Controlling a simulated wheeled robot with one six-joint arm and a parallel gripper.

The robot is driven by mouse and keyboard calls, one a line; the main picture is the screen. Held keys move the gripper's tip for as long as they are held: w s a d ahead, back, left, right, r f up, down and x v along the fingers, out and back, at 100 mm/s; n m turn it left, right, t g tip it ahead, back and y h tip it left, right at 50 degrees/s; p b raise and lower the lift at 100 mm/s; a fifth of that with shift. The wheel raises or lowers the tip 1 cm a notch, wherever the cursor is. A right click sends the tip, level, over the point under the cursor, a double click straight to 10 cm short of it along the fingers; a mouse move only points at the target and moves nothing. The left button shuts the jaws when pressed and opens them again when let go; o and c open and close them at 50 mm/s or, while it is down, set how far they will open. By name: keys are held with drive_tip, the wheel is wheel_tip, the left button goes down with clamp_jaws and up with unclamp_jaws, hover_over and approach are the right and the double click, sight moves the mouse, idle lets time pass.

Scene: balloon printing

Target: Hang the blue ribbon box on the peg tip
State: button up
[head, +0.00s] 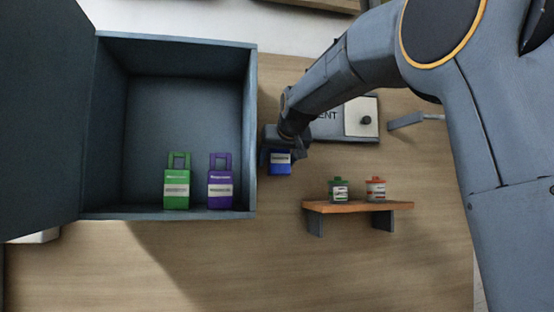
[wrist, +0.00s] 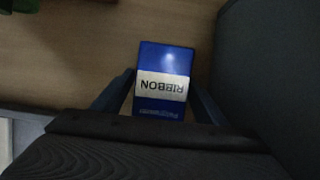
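The blue ribbon box (head: 280,163) hangs below my gripper (head: 284,147) in the head view, just right of the open cabinet. In the wrist view the blue box (wrist: 164,62) shows its white RIBBON label upside down. The fingers of my gripper (wrist: 165,95) lie along both sides of the box, and my gripper is shut on it. The handle of the box is hidden. A grey bar (head: 408,121), which may be the peg, sticks out right of the white panel, away from the box. I cannot make out its tip clearly.
The open grey cabinet (head: 250,130) holds a green box (head: 176,188) and a purple box (head: 220,188), both with loop handles. A white panel (head: 361,118) is partly behind my arm.

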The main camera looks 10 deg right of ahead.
sight(280, 151)
drive_tip(key=shift+s+r, duration=0.1)
drive_tip(key=shift+r, duration=0.05)
drive_tip(key=b+v, duration=0.3)
drive_tip(key=v, duration=0.4)
drive_tip(key=shift+s+r+b, duration=0.15)
drive_tip(key=shift+s+b, duration=0.15)
drive_tip(key=shift+b, duration=0.05)
drive_tip(key=s+f+g+b, duration=0.2)
drive_tip(key=f+g, duration=0.1)
drive_tip(key=f, duration=1.6)
drive_tip(key=s+f+g+b, duration=0.2)
drive_tip(key=f+g, duration=0.1)
drive_tip(key=f, duration=1.6)
drive_tip(key=s+f+g+b, duration=0.1)
drive_tip(key=s+f+g, duration=0.2)
drive_tip(key=s+f, duration=0.9)
drive_tip(key=s+f+g+b, duration=0.2)
drive_tip(key=s+f, duration=1)
drive_tip(key=f, duration=0.7)
drive_tip(key=shift+s+g, duration=0.2)
drive_tip(key=shift+g, duration=0.2)
